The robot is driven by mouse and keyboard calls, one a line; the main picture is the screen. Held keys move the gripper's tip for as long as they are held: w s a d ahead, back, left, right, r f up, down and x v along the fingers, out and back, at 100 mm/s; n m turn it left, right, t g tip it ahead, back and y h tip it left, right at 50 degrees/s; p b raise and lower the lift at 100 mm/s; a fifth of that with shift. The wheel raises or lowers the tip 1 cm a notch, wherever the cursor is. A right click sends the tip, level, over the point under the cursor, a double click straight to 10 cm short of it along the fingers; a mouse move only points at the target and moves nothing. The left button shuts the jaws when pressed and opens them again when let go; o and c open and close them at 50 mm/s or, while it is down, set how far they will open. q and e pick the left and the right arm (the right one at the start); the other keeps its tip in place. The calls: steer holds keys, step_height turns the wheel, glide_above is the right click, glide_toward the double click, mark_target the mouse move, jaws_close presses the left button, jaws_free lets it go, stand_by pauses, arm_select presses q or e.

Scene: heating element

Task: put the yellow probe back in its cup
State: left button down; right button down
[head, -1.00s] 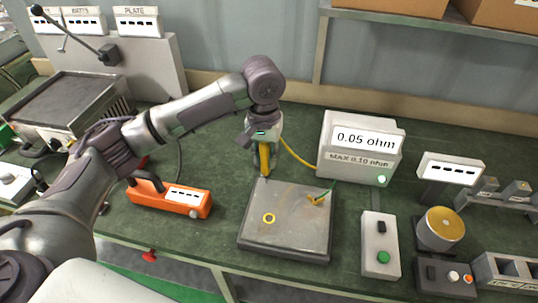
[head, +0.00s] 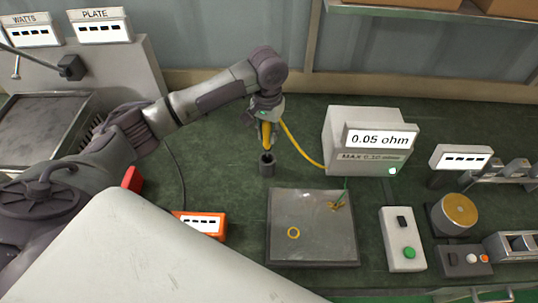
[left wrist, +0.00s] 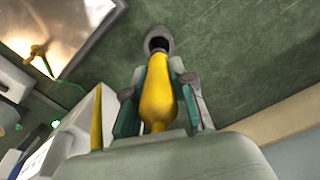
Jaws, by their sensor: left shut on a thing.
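The yellow probe (left wrist: 157,95) is held between the teal pads of my left gripper (left wrist: 157,100) in the left wrist view. In the head view my left gripper (head: 267,122) points down with the probe (head: 267,138) below it. The dark cup (head: 266,167) stands on the green bench directly beneath the probe. In the left wrist view the cup's dark opening (left wrist: 159,43) shows at the probe's far end. I cannot tell whether the tip is inside the cup or just above it. My right gripper is not in view.
A grey plate (head: 330,240) with a yellow ring and a small clip lies right of the cup. The ohm meter (head: 342,122) reads 0.05 ohm, with a yellow cable (head: 303,150) running to the probe. An orange device (head: 203,224) sits front left. Bench around the cup is clear.

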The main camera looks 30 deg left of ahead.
mark_target(268, 150)
arm_select(q)
step_height(268, 150, down, 8)
steer(key=shift+r+p, duration=0.2)
steer(key=shift+p, duration=0.4)
steer(key=shift+f, duration=0.1)
steer(key=c, duration=1)
jaws_free()
step_height(268, 150, up, 12)
steer(key=shift+r+b, duration=0.15)
steer(key=shift+b, duration=0.7)
